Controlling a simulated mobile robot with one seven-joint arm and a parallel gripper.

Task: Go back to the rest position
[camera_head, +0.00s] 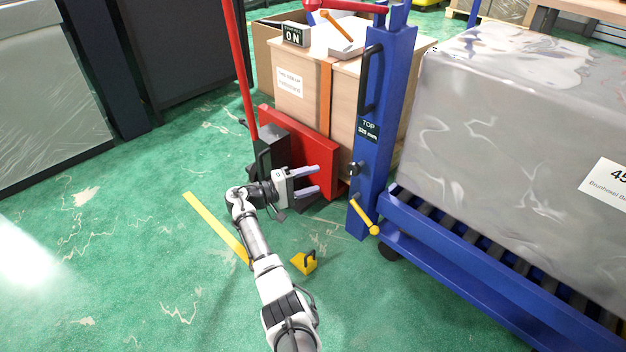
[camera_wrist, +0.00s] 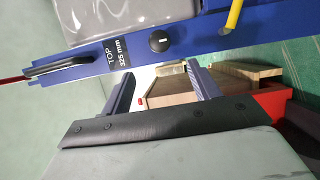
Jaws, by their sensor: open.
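My gripper (camera_head: 306,182) is open with nothing between its fingers. In the head view it is at the end of my outstretched arm, in front of the red plate of a pallet truck (camera_head: 300,150) and left of a blue post (camera_head: 376,130). I cannot tell how far the fingertips are from the post.
A blue roller frame (camera_head: 455,262) at the right carries a large grey wrapped load (camera_head: 515,130). A yellow handle (camera_head: 364,214) sticks out from the post. A yellow wedge (camera_head: 304,263) lies on the floor beside my arm. The green floor at the left is mostly clear.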

